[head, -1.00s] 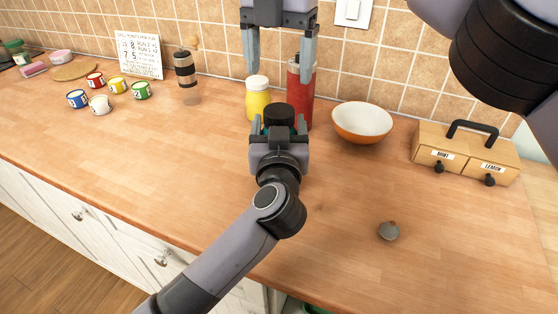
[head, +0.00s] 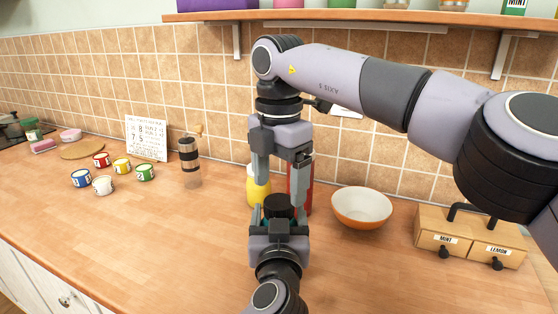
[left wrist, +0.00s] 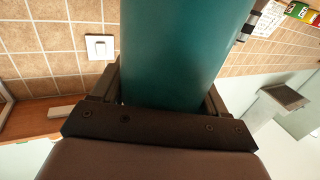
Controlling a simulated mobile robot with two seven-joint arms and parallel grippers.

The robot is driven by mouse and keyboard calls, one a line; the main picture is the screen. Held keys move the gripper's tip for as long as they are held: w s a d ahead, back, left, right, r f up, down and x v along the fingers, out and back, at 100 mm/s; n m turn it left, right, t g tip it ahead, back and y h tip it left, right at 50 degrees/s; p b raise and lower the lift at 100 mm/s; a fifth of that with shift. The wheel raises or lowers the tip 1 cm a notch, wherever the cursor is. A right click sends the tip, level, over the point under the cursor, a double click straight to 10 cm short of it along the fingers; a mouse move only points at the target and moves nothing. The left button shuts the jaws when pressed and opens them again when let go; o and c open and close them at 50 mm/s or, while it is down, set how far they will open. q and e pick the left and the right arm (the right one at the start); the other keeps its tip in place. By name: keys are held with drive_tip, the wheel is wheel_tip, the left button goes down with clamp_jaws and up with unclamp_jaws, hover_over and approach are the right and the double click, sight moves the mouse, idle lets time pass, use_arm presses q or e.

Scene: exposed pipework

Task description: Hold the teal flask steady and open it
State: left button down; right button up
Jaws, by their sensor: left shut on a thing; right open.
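The teal flask shows large in the left wrist view (left wrist: 185,50), between the fingers of my left gripper. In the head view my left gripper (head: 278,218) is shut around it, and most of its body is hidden. Its black lid (head: 278,205) shows on top, above the left fingers. My right gripper (head: 281,192) is open and points down from above, its fingertips about level with the lid, one on each side in the picture. I cannot tell whether they touch it.
Behind the grippers stand a yellow bottle (head: 258,188) and a red canister (head: 305,180), partly hidden. An orange bowl (head: 361,209) and a wooden drawer box (head: 468,238) stand right. A tumbler (head: 190,163) and several small cups are left. A shelf (head: 380,15) runs above.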

sight(279, 201)
drive_tip(key=shift+f, duration=1.75)
